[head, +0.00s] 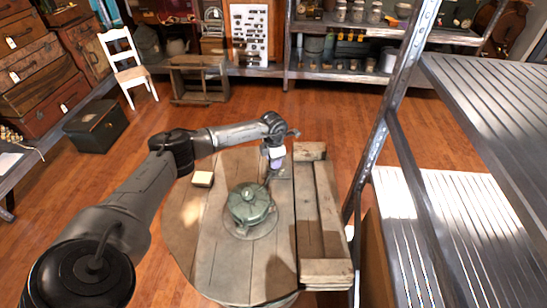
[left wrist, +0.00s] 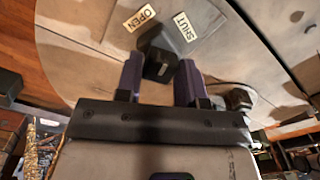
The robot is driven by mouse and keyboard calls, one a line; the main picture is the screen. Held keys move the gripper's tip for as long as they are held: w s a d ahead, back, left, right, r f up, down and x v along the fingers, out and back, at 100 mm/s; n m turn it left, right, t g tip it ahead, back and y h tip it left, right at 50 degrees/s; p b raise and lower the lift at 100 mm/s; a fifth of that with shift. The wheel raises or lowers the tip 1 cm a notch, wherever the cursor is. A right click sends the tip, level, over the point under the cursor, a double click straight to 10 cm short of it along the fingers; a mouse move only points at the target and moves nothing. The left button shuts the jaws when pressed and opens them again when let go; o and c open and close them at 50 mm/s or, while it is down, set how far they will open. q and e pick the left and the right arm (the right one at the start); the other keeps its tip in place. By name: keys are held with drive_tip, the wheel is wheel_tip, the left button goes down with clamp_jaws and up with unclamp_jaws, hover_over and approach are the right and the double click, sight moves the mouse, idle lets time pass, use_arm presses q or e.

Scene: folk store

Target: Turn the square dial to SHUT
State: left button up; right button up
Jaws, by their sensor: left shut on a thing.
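The square dial (left wrist: 158,48) is a dark block on a wooden surface in the left wrist view. A cream OPEN label (left wrist: 139,19) and a cream SHUT label (left wrist: 184,27) lie just beyond it, side by side. I cannot tell which label the dial points to. My left gripper (left wrist: 160,80) is shut on the dial, one finger on each side. In the head view my left gripper (head: 273,163) points down at the far part of the round wooden table (head: 180,230), and the dial is hard to make out there. My right gripper is not in view.
A green round metal object (head: 250,205) stands on the table, close to my gripper. A raised plank frame (head: 326,270) borders the right side. A metal shelf (head: 450,220) stands further right.

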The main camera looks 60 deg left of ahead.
use_arm(q)
drive_tip(key=m, duration=0.3)
drive_tip(key=shift+m+p, duration=0.35)
drive_tip(key=shift+m, duration=1.35)
drive_tip(key=o, duration=0.9)
drive_tip(key=shift+r, duration=0.1)
drive_tip(key=shift+r+p, duration=1.85)
drive_tip(key=shift+r, duration=5)
